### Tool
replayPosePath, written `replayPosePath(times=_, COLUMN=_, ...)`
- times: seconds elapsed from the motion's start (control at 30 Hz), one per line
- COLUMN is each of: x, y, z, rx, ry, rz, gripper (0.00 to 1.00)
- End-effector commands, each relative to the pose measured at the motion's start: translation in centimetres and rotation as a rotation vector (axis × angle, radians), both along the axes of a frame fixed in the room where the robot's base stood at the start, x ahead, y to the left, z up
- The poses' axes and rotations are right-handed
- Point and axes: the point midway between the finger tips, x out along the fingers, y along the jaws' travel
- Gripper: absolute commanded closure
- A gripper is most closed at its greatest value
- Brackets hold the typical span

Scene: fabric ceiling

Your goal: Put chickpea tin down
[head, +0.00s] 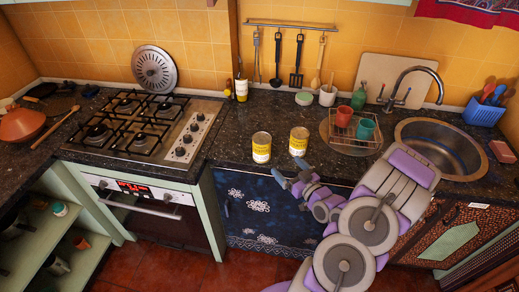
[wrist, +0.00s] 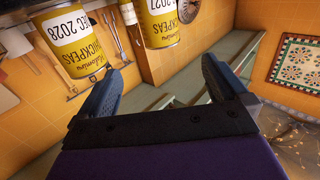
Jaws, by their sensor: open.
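Two yellow-and-white tins stand upright side by side on the dark counter, a left tin (head: 261,147) and a right tin (head: 299,141). My gripper (head: 288,170) is just in front of the tins, near the counter's front edge. Its fingers (wrist: 166,70) are spread wide with nothing between them, and the tins are beyond the fingertips.
A gas stove (head: 145,125) is to the left. Bare counter (head: 232,140) lies between stove and tins. Utensils hang on the back wall.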

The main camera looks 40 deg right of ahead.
Motion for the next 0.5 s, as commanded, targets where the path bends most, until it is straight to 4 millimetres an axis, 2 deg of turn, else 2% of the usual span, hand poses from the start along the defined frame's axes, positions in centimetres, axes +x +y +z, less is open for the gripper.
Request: replayPosePath(times=0.5, x=6.8, y=-0.4, z=-0.1, rx=-0.002, ry=0.003, rz=0.005, gripper=0.00)
